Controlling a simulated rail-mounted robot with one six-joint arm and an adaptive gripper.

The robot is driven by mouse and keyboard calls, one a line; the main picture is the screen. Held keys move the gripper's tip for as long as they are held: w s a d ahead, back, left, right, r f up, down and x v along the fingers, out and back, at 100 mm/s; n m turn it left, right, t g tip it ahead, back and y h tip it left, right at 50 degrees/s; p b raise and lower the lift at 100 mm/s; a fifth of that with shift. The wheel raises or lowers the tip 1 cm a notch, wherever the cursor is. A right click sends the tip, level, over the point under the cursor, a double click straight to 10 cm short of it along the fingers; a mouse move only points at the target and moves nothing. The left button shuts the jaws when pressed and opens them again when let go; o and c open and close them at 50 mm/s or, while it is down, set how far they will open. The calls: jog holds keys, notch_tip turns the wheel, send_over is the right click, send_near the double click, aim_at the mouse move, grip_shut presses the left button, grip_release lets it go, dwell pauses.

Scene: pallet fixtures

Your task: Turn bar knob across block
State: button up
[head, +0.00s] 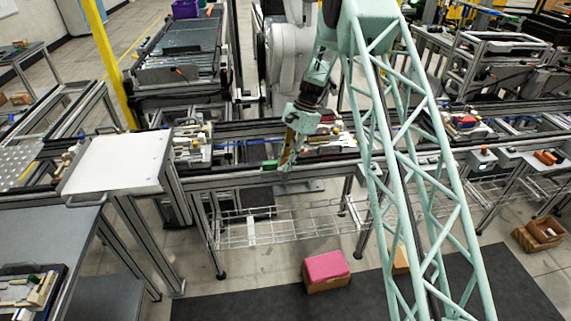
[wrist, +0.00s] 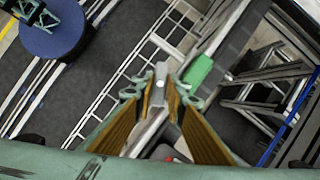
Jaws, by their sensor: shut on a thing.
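My gripper (head: 287,160) reaches down to the front edge of the conveyor in the head view. In the wrist view my gripper (wrist: 163,88) has its two brown-padded fingers closed around a small grey metal piece (wrist: 160,75), which looks like the bar knob. Its tip shows between the fingertips; the rest is hidden by the fingers. A green block (wrist: 199,70) lies just right of the fingertips and also shows left of the gripper in the head view (head: 269,165). I cannot tell the knob's exact angle to a block beneath it.
The conveyor carries fixture pallets left (head: 192,150) and right (head: 467,125) of my gripper. A grey-topped stand (head: 120,160) is at the left. A wire shelf (head: 290,222) hangs below the conveyor. A pink-topped box (head: 326,268) is on the floor.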

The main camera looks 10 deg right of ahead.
jog(key=shift+n, duration=0.5)
jog(key=n+g, duration=0.1)
jog(key=n, duration=0.1)
jog(key=n+h, duration=0.1)
jog(key=n, duration=0.2)
jog(key=shift+w+a+g+h, duration=0.15)
jog(key=shift+g+h, duration=0.15)
jog(key=shift+g, duration=0.1)
jog(key=n+h, duration=0.1)
jog(key=n, duration=0.2)
jog(key=n+g+h, duration=0.1)
jog(key=n, duration=0.2)
jog(key=shift+a+b, duration=0.1)
jog(key=shift+b, duration=0.3)
jog(key=o, duration=0.6)
jog(key=shift+c, duration=0.2)
jog(key=shift+w+r, duration=0.1)
jog(key=shift+r, duration=0.05)
jog(key=v, duration=1.1)
jog(key=shift+r, duration=0.4)
